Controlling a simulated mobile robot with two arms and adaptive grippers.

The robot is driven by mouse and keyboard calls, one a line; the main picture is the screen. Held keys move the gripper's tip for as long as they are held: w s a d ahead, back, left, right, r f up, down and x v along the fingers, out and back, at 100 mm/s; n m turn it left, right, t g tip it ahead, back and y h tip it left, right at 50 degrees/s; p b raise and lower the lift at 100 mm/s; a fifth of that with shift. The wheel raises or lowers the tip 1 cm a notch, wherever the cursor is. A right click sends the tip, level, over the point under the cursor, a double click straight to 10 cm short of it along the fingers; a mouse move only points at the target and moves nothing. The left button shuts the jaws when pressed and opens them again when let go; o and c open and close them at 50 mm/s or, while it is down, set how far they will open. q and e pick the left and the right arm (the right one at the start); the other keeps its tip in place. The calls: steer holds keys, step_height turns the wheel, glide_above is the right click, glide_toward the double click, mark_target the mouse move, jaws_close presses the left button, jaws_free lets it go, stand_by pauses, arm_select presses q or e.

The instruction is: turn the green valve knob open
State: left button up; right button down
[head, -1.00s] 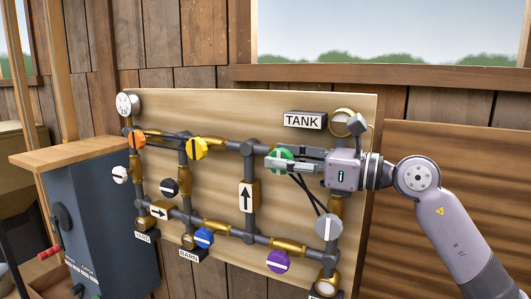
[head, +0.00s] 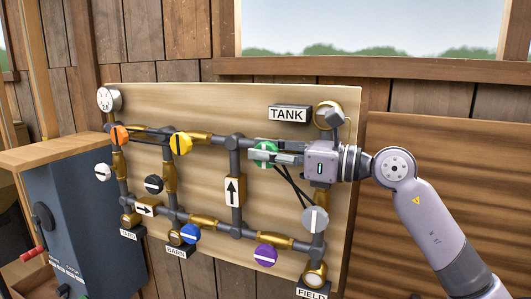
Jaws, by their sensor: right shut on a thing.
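The green valve knob (head: 262,149) sits on the upper pipe of the wooden valve board, left of and below the TANK sign. My right gripper (head: 275,155) reaches in from the right with its fingers at the knob and is shut on it. The fingers cover part of the knob, and its white stripe is partly hidden behind them. My left gripper does not show.
The board (head: 215,110) also carries an orange knob (head: 119,135), a yellow knob (head: 181,144), a blue knob (head: 190,234), a purple knob (head: 265,256) and a grey knob (head: 315,219). A dark cabinet (head: 65,215) stands at the left. A gauge (head: 107,99) is at the board's top left.

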steer(key=shift+r, duration=0.1)
steer(key=shift+r+h+p, duration=0.25)
steer(key=shift+h+p, duration=0.35)
steer(key=shift+p, duration=0.35)
steer(key=g+h+p, duration=0.1)
steer(key=h+p, duration=0.2)
steer(key=p, duration=0.2)
steer(key=g+h+p, duration=0.2)
steer(key=h+p, duration=0.2)
steer(key=p, duration=0.1)
steer(key=g+h+p, duration=0.2)
steer(key=h+p, duration=0.2)
steer(key=p, duration=0.1)
steer(key=shift+w+a, duration=0.1)
steer(key=shift+a, duration=0.15)
steer(key=shift+f+g+h+p, duration=0.2)
steer(key=shift+g+h+p, duration=0.2)
steer(key=shift+h+p, duration=0.5)
steer(key=shift+f+g+h, duration=0.2)
steer(key=shift+g+h, duration=0.2)
steer(key=shift+h, duration=0.8)
steer(key=shift+d, duration=0.1)
steer(key=c, duration=1.6)
jaws_free()
steer(key=shift+f, duration=0.15)
steer(key=shift+o, duration=0.2)
